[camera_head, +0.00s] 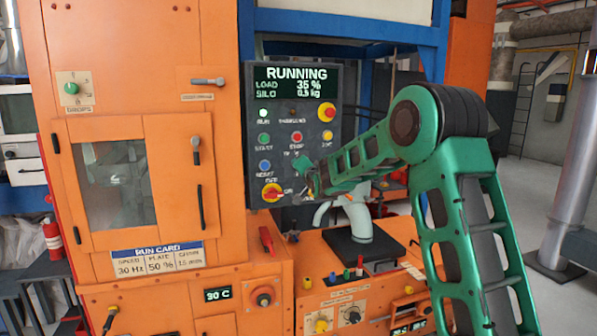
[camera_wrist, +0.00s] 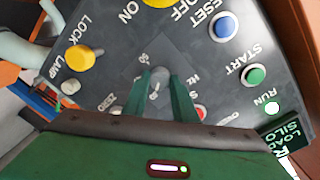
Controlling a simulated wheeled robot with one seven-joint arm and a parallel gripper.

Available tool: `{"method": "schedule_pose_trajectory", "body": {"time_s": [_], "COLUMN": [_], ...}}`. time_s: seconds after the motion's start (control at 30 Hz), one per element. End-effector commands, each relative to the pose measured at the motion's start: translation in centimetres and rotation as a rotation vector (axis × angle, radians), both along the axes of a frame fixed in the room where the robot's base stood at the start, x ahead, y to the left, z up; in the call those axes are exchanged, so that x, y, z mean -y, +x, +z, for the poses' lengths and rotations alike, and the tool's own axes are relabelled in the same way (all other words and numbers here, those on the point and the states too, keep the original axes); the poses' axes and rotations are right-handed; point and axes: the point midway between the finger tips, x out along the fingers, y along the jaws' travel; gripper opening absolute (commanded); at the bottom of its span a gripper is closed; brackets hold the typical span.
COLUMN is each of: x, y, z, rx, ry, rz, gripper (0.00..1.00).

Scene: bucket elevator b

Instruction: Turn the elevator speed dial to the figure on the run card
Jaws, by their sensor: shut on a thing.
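The elevator speed dial (camera_wrist: 158,76) is a small grey knob on the dark control panel (camera_head: 291,105). The wrist view shows it upside down, with "Hz" and a figure that looks like 50 beside it. My gripper (camera_wrist: 160,84) is shut on the dial, one green finger on each side. In the head view my gripper (camera_head: 306,172) is at the panel's lower right and hides the dial. The dial's pointer setting cannot be read. The run card (camera_head: 157,260) on the orange machine reads speed 30 Hz, plate 50 %.
The panel display (camera_head: 295,87) reads RUNNING, load 35 %. A grey pipe (camera_head: 357,218) stands below right.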

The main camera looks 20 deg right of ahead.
Motion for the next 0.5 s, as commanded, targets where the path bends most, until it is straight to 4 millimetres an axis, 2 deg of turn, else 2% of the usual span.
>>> {"method": "schedule_pose_trajectory", "body": {"time_s": [0.17,0.2,0.27,0.5], "x": [0.33,0.33,0.33,0.18], "y": [-0.05,-0.05,-0.04,-0.02], "z": [-0.32,-0.32,-0.31,-0.15], "rx": [-0.006,-0.006,-0.006,-0.003], "ry": [-0.003,-0.003,-0.003,-0.002], "rz": [-0.005,-0.005,-0.005,-0.002], "gripper": [0.03,0.28,0.42,0.44]}}
